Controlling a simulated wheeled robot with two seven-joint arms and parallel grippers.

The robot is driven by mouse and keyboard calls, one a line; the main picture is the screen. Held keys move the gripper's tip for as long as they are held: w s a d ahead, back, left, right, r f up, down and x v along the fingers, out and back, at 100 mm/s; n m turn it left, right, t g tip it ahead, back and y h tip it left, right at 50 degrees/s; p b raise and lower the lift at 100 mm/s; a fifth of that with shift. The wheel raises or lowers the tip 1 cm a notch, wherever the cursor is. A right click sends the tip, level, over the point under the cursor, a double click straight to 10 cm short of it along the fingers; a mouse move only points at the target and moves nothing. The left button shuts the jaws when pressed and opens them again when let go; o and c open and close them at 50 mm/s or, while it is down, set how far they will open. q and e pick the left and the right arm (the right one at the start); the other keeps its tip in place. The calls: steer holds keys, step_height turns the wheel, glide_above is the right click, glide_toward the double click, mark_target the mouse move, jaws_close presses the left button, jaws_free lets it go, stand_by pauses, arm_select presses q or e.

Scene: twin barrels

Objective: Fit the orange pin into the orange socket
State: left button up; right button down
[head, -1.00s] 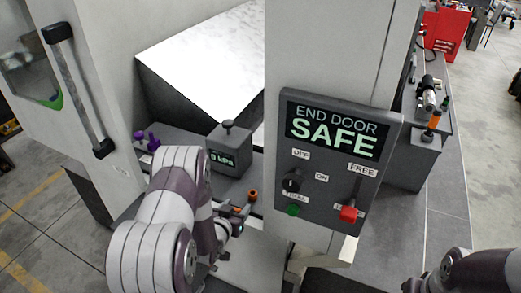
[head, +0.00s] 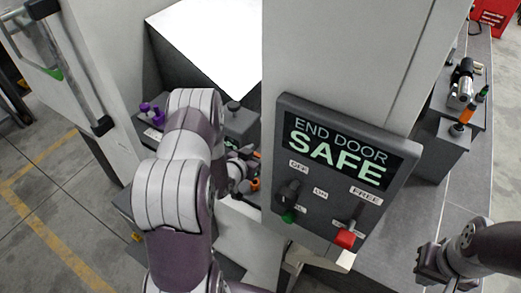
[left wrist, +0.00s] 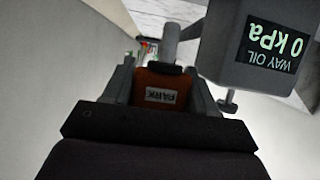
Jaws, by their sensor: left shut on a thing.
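In the left wrist view my left gripper (left wrist: 162,88) is shut on the orange pin (left wrist: 162,96), an orange body labelled PARK with a grey rod beyond it. In the head view my left forearm mostly hides this gripper (head: 240,172) beside the white pillar. A small orange ring-like part (head: 255,184), perhaps the orange socket, shows next to it; whether the pin touches it cannot be told. My right gripper (head: 432,264) is at the lower right, away from these parts, and its jaws are unclear.
The END DOOR SAFE panel (head: 340,150) with its red lever (head: 345,239) stands right of the left gripper. A WAY OIL gauge box (left wrist: 256,50) is close by. Purple parts (head: 151,112) sit left. An orange-and-black part (head: 466,112) stands on the right bench.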

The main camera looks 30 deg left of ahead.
arm_select(q)
steer(key=shift+s+r, duration=0.1)
steer(key=shift+s, duration=0.15)
steer(key=shift+f, duration=0.2)
step_height(320, 180, down, 5)
steer(key=b, duration=0.5)
steer(key=shift+w+f, duration=0.1)
steer(key=shift+f, duration=0.2)
steer(key=shift+w, duration=0.1)
steer(key=shift+b, duration=0.4)
stand_by(0.4)
steer(key=shift+f+b, duration=1.9)
steer(key=shift+f, duration=0.2)
steer(key=o, duration=1.2)
steer(key=shift+c, duration=0.2)
